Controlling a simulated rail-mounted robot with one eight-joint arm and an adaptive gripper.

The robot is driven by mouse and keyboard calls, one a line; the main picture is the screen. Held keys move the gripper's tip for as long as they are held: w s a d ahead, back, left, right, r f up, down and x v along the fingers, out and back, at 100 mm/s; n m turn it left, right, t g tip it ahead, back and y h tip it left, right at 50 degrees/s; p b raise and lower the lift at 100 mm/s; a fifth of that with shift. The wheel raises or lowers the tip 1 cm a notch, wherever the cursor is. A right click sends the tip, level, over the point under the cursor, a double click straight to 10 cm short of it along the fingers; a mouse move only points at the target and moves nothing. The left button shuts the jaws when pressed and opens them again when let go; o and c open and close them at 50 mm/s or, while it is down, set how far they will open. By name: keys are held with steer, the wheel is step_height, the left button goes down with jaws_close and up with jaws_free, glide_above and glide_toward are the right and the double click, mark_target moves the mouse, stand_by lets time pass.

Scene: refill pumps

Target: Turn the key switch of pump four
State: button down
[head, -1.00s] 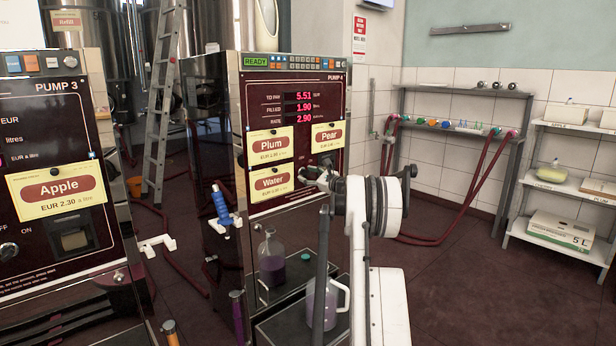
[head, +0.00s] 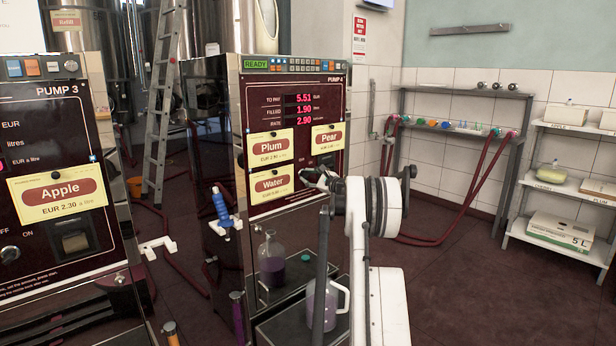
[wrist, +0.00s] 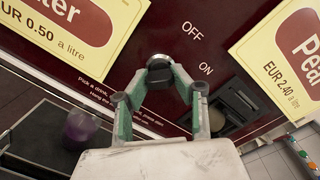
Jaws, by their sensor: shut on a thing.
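Pump four (head: 310,84) has a dark red front panel with a lit display and a green READY sign. In the wrist view its key switch (wrist: 159,62) is a round metal collar with a black key head, beside the printed words OFF and ON. My gripper (wrist: 158,90) is shut on the black key head, with a green finger on each side. In the head view my gripper (head: 314,178) is at the lower middle of the panel, right of the Water label (head: 272,185). The key is too small to make out there.
The Plum (head: 271,147) and Pear (head: 327,138) labels flank the switch area. Below the panel a glass bottle (head: 271,262) and a jug (head: 322,300) stand on trays. Pump three (head: 60,180) is at the left. The floor at the right is open.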

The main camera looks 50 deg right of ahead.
steer(key=n+p, duration=0.1)
steer(key=n, duration=0.3)
steer(key=shift+r+n, duration=0.1)
steer(key=shift+n, duration=0.2)
steer(key=shift+n+p, duration=0.3)
steer(key=shift+n, duration=1.5)
steer(key=c, duration=1.4)
jaws_free()
steer(key=s, duration=0.4)
steer(key=s+a, duration=0.1)
steer(key=s, duration=0.3)
steer(key=s+a, duration=0.1)
steer(key=s, duration=0.2)
steer(key=shift+s+a+r, duration=0.25)
steer(key=shift+s, duration=0.15)
